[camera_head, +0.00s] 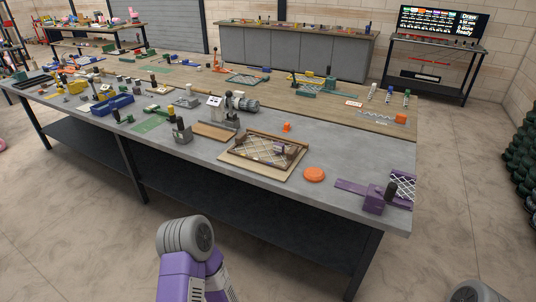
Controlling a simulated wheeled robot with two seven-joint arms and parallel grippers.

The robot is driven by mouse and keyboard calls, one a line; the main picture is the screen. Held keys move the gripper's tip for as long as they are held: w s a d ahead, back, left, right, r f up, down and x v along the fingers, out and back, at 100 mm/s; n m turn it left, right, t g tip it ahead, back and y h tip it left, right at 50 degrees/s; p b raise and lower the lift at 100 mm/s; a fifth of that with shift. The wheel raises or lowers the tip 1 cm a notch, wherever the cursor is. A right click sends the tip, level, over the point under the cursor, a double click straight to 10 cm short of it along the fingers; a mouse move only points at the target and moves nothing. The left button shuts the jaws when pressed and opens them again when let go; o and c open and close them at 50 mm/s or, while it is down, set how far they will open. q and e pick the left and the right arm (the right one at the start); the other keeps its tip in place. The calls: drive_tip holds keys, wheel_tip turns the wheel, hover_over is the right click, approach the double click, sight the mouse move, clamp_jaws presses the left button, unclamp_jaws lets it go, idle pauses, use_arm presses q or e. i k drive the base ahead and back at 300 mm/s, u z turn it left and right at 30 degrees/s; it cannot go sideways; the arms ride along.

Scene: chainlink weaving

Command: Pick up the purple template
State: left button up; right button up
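Purple pieces lie at the right end of the grey-topped workbench. A flat purple strip (350,187) runs left from a purple block (373,204), with a dark upright cylinder (391,191) beside the block. A purple-edged piece with white mesh (403,186) lies just behind. A small purple piece (279,147) also sits on the framed mesh board. I cannot tell for sure which of these is the template. Neither gripper shows; only rounded grey and purple parts of my arms appear at the bottom, apart from the bench.
The workbench top (335,146) has bare room behind the orange disc (314,174). A wooden framed mesh board (262,155) lies left of the disc. A motor-like machine (240,104) and several tools crowd the left side. The floor in front is clear.

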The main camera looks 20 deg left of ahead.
sight(279, 149)
drive_tip(key=u, duration=0.75)
drive_tip(key=i, duration=0.35)
drive_tip(key=u, duration=0.05)
